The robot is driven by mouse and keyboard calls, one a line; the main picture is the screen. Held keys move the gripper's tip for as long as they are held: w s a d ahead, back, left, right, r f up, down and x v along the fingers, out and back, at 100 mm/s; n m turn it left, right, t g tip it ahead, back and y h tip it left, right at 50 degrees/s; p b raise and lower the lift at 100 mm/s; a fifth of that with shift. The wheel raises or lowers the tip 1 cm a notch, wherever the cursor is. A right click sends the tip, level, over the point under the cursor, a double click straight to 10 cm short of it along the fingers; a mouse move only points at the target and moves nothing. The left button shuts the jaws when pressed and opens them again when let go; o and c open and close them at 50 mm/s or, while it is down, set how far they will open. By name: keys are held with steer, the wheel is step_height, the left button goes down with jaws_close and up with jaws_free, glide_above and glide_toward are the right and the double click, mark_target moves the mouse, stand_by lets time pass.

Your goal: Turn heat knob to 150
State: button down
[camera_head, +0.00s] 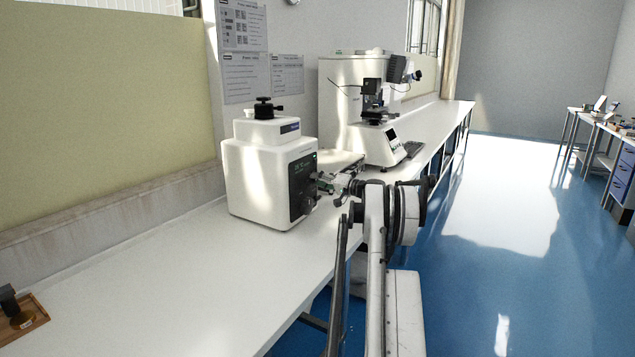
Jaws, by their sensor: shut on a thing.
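A white box-shaped machine (262,178) with a black clamp knob on top stands on the white bench. Its dark front panel (301,178) faces right and is seen at a steep angle. A round dark knob (308,204) shows low on the panel. My gripper (322,182) is at the right edge of this panel, shut on a knob there. The fingers largely hide that knob, and its scale and setting are too small to read. My arm reaches in from the lower right.
The white bench (175,275) is clear in front of the machine. A wooden tray (22,318) with small items lies at lower left. Behind my gripper stand a flat device (340,162) and a white microscope-like tester (385,145). Blue floor (480,270) is open at right.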

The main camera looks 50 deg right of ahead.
steer(key=shift+m+b, duration=0.35)
steer(key=shift+m, duration=4.25)
steer(key=c, duration=1.5)
jaws_free()
steer(key=shift+o, duration=0.2)
steer(key=shift+s, duration=0.1)
steer(key=s+d, duration=0.1)
steer(key=s, duration=1.1)
